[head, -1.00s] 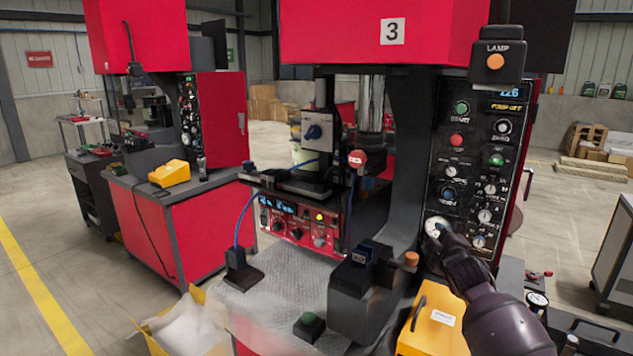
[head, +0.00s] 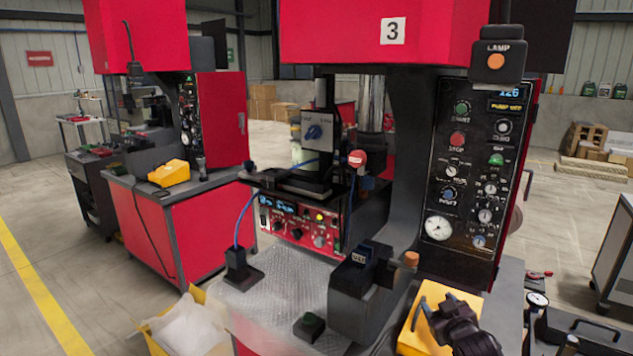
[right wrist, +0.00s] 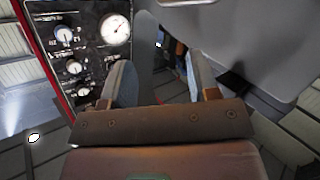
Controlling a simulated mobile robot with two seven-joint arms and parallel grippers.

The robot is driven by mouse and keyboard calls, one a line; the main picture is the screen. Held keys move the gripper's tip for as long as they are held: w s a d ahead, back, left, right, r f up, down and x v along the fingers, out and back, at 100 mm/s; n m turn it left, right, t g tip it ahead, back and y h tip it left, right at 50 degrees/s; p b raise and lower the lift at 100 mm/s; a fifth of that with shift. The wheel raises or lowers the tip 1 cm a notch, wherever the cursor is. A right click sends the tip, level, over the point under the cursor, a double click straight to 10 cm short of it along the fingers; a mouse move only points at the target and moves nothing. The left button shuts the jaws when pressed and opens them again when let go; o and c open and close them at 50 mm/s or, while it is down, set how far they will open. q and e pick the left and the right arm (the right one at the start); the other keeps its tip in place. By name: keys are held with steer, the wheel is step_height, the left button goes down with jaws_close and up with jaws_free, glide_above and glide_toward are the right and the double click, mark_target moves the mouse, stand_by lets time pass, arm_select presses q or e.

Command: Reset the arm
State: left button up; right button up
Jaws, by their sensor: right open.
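My right gripper (head: 437,308) is low at the right in the head view, over the yellow box (head: 417,338) at the front of the red press. It is open, with nothing seen between its fingers. In the right wrist view the two fingers of the gripper (right wrist: 160,78) stand apart. The black control panel (head: 470,170) with its knobs, buttons and round white gauge (head: 438,228) is uncovered. The gauge also shows in the right wrist view (right wrist: 115,29). My left gripper is not in view.
Bubble wrap (head: 270,285) covers the bench top. A red instrument (head: 300,226) sits under the press head. An open carton (head: 185,325) is at the front left.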

steer(key=s+f+m+g, duration=0.1)
steer(key=s+f, duration=0.4)
steer(key=s, duration=0.7)
steer(key=s+a+f+m+g, duration=0.1)
steer(key=s+f, duration=0.4)
steer(key=s, duration=0.6)
steer(key=s+f+m+g+h, duration=0.1)
steer(key=s+f, duration=0.4)
steer(key=s, duration=0.7)
steer(key=shift+s+a+f+g, duration=0.15)
steer(key=shift+s+g, duration=0.2)
steer(key=shift+g, duration=0.15)
